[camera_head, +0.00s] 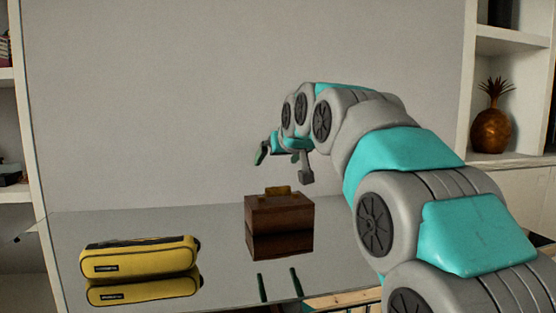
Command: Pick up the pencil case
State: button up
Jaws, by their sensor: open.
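A yellow pencil case (140,257) with a dark zip strip along its top and a small dark label lies on the glossy table at the left front. Its mirror image shows in the surface just below it. My gripper (284,168) hangs in the air right of and above the pencil case, well apart from it. Its fingers are spread and nothing shows between them. The pencil case is in full view.
A brown wooden box (279,213) with a small golden piece (277,191) on top stands mid-table below my gripper. Two dark green strips show in front of it, perhaps reflections. The table (215,235) is clear between the pencil case and the box.

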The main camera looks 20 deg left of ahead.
aim_at(112, 259)
jog(key=k+l, duration=0.8)
jog(key=l, duration=0.1)
